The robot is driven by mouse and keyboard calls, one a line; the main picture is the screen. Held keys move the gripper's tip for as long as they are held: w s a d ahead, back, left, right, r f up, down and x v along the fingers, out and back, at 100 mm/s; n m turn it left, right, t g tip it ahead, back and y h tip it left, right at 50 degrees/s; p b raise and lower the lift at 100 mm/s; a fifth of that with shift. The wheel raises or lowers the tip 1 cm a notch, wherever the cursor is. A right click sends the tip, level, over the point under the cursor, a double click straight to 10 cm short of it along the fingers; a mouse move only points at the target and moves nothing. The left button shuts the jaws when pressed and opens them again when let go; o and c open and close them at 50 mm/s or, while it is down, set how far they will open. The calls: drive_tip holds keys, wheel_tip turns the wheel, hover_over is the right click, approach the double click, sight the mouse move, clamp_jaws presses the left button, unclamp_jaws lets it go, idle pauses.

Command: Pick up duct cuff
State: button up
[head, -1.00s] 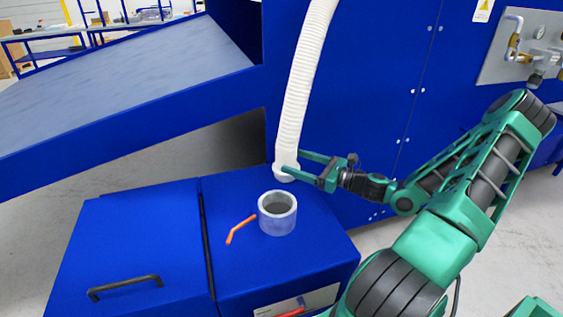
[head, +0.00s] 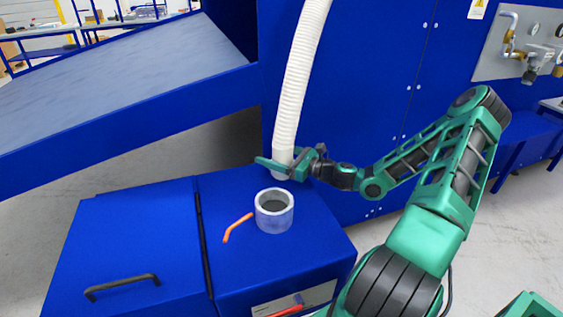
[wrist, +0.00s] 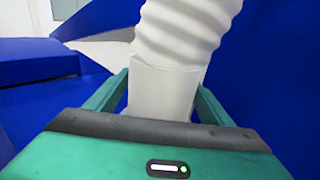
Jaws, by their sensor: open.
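The duct cuff (head: 282,172) is the smooth white lower end of a ribbed white hose, hanging just behind the grey ring on the blue cabinet. My gripper (head: 279,160) is at the cuff, with its green fingers spread on either side of it. In the wrist view the cuff (wrist: 162,92) stands between the two open fingers (wrist: 160,98), close in front of the palm. A thin gap seems to show at the fingers, but I cannot tell whether either one touches. The cuff's lower end is hidden behind the palm in the wrist view.
A grey ring-shaped collar (head: 274,222) stands on the blue cabinet top (head: 225,275), with an orange bent handle (head: 237,227) beside it. The ribbed hose (head: 302,75) rises along the tall blue machine panel (head: 375,80). A sloped chute (head: 110,85) lies at left.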

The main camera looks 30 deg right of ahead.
drive_tip(key=c, duration=1.3)
drive_tip(key=shift+o, duration=0.2)
drive_tip(key=shift+r, duration=0.1)
